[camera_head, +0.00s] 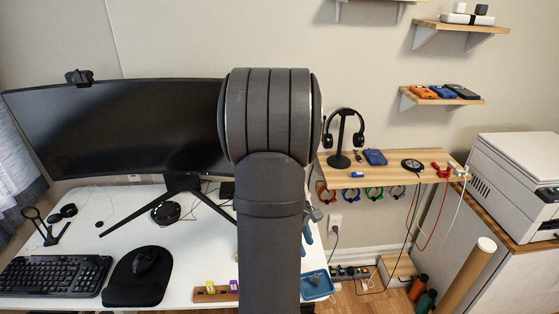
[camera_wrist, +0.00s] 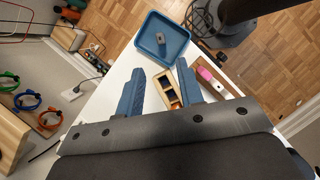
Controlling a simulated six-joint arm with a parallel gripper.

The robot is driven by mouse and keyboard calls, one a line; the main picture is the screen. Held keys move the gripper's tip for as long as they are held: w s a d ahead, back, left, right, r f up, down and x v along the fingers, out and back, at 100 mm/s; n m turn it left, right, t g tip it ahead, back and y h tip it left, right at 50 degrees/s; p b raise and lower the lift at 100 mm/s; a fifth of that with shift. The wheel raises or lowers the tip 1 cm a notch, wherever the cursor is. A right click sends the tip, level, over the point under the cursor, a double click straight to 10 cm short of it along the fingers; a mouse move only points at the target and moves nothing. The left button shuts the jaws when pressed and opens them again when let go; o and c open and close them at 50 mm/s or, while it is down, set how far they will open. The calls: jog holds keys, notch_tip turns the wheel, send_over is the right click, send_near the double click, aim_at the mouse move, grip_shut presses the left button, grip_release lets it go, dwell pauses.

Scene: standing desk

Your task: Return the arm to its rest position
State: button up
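My arm stands upright in the middle of the head view and hides part of the desk. In the wrist view my gripper (camera_wrist: 160,67) has its two blue fingers spread apart, with nothing held between them. It points down over the corner of the white desk (camera_wrist: 118,82). A blue square tray (camera_wrist: 144,52) lies ahead of the fingertips, with a small grey item in it. The tray also shows right of my arm in the head view (camera_head: 318,285). In the head view my gripper is mostly hidden behind the arm.
A wooden box (camera_wrist: 170,90) with compartments lies under the fingers. The monitor (camera_head: 120,125), keyboard (camera_head: 55,275) and mouse (camera_head: 145,259) are left of my arm. A wooden shelf (camera_head: 385,178) with a headphone stand (camera_head: 340,150) is at right, near a printer (camera_head: 515,180).

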aim_at(316, 276)
jog(key=x, duration=1.1)
notch_tip(316, 276, up, 2)
jog(key=shift+r, duration=0.8)
